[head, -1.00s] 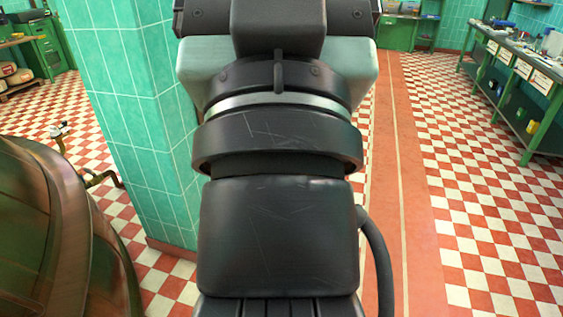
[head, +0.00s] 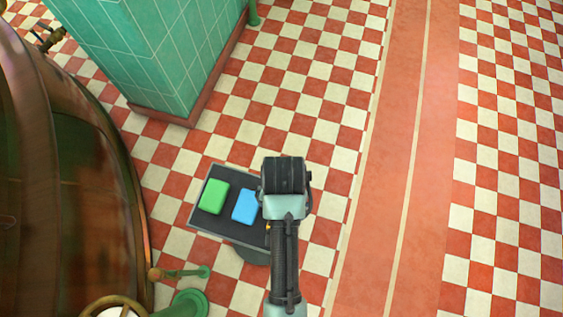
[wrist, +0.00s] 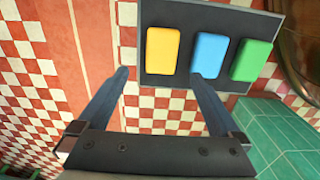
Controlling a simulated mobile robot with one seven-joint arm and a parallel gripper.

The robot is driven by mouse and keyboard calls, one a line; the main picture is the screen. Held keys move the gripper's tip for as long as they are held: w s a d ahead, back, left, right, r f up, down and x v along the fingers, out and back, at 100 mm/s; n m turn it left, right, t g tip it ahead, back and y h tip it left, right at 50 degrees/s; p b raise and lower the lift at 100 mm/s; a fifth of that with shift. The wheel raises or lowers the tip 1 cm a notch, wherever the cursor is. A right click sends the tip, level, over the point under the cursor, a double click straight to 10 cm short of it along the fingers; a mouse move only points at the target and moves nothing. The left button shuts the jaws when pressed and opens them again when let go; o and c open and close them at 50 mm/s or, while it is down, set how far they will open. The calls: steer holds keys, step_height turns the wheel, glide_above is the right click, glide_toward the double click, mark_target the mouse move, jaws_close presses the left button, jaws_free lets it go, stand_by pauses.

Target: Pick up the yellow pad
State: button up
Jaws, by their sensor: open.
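The yellow pad (wrist: 163,50) lies on a dark tray (wrist: 202,15) in the wrist view, at the tray's left end. The blue pad (wrist: 209,55) is beside it, and the green pad (wrist: 251,61) is at the right end. My gripper (wrist: 158,75) is open, with its fingers apart and nothing between them. In the wrist view its left fingertip is left of the yellow pad and its right fingertip overlaps the blue pad's lower edge. In the head view the green pad (head: 214,196) and blue pad (head: 245,206) show on the tray (head: 205,229); my arm hides nearly all of the yellow pad.
A large copper kettle (head: 75,190) stands close at the left. A green-tiled pillar (head: 150,60) rises behind the tray. Green pipework with a handwheel (head: 185,303) is at the lower left. The checkered floor to the right is clear.

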step_height(320, 180, down, 12)
steer(key=shift+w+a+r+b, duration=0.1)
steer(key=shift+a+b, duration=0.05)
steer(key=shift+b, duration=1.1)
steer(key=c, duration=1.2)
step_height(320, 180, up, 10)
steer(key=shift+r+p, duration=0.1)
steer(key=shift+p, duration=1.1)
steer(key=shift+c, duration=0.2)
